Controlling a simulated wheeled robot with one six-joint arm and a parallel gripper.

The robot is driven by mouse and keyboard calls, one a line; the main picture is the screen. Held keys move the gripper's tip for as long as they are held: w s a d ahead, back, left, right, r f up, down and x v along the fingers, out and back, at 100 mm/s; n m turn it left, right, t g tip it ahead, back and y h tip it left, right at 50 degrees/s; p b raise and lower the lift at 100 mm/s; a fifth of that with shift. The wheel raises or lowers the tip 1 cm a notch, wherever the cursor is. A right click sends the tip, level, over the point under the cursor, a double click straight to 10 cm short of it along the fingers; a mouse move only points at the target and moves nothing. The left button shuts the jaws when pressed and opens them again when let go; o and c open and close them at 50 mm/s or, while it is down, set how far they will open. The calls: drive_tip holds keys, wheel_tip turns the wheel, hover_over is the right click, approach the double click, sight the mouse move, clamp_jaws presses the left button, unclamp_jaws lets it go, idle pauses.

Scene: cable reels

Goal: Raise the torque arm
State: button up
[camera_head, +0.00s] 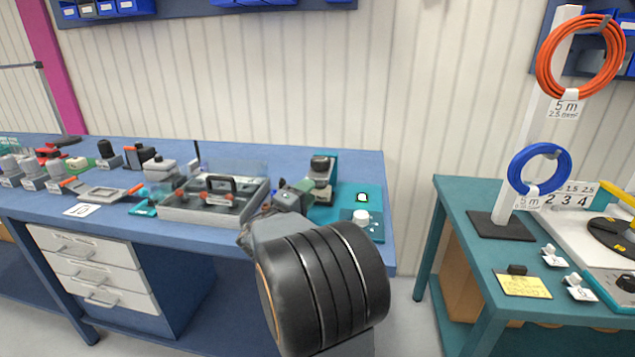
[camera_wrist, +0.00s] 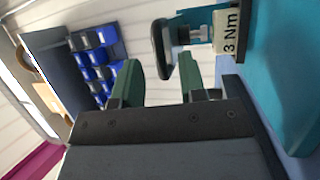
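The torque tester (camera_head: 321,168) stands on a teal base near the right end of the blue bench. In the wrist view a black looped lever (camera_wrist: 158,50), seemingly the torque arm, sticks out beside a pale label (camera_wrist: 230,32) reading "3 Nm". My gripper (camera_wrist: 163,66) has two green fingers set well apart, with nothing visibly held. The lever's end appears between and just beyond the fingertips; I cannot tell whether they touch. In the head view my gripper (camera_head: 294,192) is just left of the tester, and my wrist partly hides the area.
A grey tray (camera_head: 180,212) with a black-handled item lies left of my gripper. A white knob (camera_head: 361,216) and a small lit display (camera_head: 362,197) are on the teal base to the right. A teal table (camera_head: 455,225) with cable coils stands farther right, across a gap.

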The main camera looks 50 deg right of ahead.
sight(320, 172)
drive_tip(key=x, duration=0.5)
drive_tip(key=shift+c, duration=0.4)
drive_tip(key=shift+r, duration=0.1)
clamp_jaws()
